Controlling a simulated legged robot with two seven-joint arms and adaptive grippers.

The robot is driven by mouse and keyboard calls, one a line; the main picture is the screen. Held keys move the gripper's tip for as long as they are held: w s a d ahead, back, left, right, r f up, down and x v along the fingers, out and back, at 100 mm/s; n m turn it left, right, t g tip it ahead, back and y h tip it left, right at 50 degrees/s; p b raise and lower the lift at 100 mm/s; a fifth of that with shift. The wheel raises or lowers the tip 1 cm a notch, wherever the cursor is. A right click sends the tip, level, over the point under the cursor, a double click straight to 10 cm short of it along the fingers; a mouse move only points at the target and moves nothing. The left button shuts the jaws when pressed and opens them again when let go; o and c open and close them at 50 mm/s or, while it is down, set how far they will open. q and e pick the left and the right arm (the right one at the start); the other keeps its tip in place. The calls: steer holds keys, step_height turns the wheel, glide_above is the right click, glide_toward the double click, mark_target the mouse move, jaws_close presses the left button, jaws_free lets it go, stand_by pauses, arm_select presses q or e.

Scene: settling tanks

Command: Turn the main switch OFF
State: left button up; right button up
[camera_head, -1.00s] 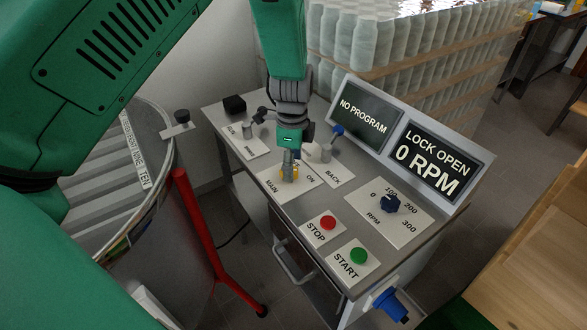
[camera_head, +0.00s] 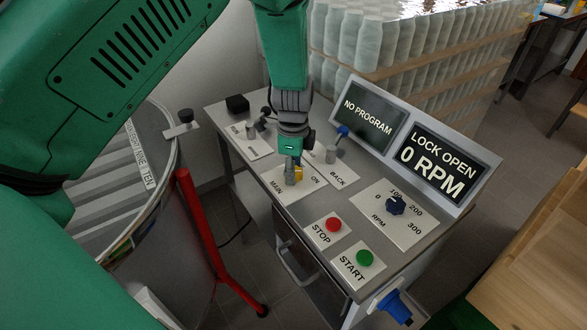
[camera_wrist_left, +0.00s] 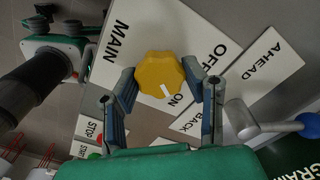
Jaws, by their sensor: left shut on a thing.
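The main switch is a yellow knob (camera_head: 299,173) on a white plate marked MAIN, on the sloped control panel. In the left wrist view the knob (camera_wrist_left: 158,72) shows whole, and its white pointer mark is at the word ON. OFF is printed on the plate beside the knob, toward the upper right. My left gripper (camera_head: 293,174) reaches down from above, with its fingers on either side of the knob and shut on it. In the head view the fingers hide part of the knob.
A lever with a blue ball (camera_head: 343,131) stands close beside the gripper, by the BACK plate. The screens (camera_head: 440,163) read NO PROGRAM, LOCK OPEN and 0 RPM.

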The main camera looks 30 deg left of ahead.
arm_select(q)
steer(key=n+p, duration=0.2)
steer(key=shift+w+r+n, duration=0.15)
steer(key=shift+r+n, duration=0.05)
steer(key=shift+n, duration=0.1)
steer(key=n+p, duration=0.1)
steer(key=n, duration=0.2)
steer(key=shift+n+p, duration=0.3)
steer(key=shift+p, duration=0.1)
steer(key=n+p, duration=0.1)
steer(key=n, duration=0.2)
steer(key=shift+n, duration=0.3)
steer(key=shift+w+n+p, duration=0.1)
steer(key=shift+n+p, duration=0.65)
steer(key=shift+n, duration=1.25)
steer(key=o, duration=1.1)
steer(key=shift+f, duration=0.15)
